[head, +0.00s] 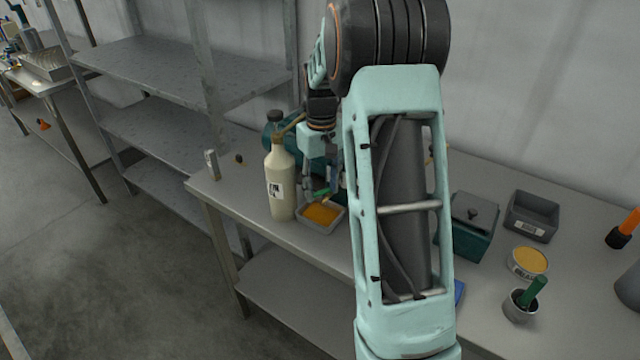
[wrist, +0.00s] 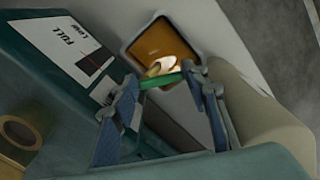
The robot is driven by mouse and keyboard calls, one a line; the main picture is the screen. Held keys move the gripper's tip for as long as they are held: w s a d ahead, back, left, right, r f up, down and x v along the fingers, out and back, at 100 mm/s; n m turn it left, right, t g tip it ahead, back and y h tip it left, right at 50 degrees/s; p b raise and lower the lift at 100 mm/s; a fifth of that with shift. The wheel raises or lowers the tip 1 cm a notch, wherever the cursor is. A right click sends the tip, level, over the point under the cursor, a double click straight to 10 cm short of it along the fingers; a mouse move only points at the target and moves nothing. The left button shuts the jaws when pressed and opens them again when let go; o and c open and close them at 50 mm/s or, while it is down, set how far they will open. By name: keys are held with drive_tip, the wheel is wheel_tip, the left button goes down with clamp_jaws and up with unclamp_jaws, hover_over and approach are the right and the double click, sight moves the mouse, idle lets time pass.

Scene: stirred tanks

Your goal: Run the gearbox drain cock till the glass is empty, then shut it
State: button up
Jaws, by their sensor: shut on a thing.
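The teal gearbox (wrist: 45,75) fills the left of the wrist view; in the head view it (head: 272,137) is partly hidden behind my arm and the bottle. Its white label (wrist: 50,35) reads FULL and carries a small dark sight glass (wrist: 96,66); I cannot tell its oil level. The brass drain cock (wrist: 160,66) has a green lever (wrist: 161,80). My gripper (wrist: 160,77) is shut on that lever, one finger at each end. In the head view my gripper (head: 321,186) is small and partly hidden. A grey tray (head: 318,229) holding amber oil lies below the cock.
A cream bottle (head: 280,185) stands close left of the tray and beside my finger in the wrist view (wrist: 265,115). A teal lidded box (head: 468,235), grey bin (head: 532,215), yellow-filled tin (head: 528,263) and cup with green handle (head: 520,305) stand to the right.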

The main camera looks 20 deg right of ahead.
drive_tip(key=shift+w+a+r+n, duration=0.1)
drive_tip(key=shift+a+r+n, duration=0.25)
drive_tip(key=shift+n, duration=0.55)
drive_tip(key=shift+r, duration=0.15)
drive_tip(key=o, duration=1.2)
drive_tip(key=shift+c, duration=0.2)
drive_tip(key=shift+w+r, duration=0.1)
drive_tip(key=shift+r, duration=0.35)
wheel_tip(320, 180, up, 6)
drive_tip(key=shift+s+d+r, duration=0.15)
drive_tip(key=shift+s+d, duration=0.2)
drive_tip(key=shift+s, duration=0.1)
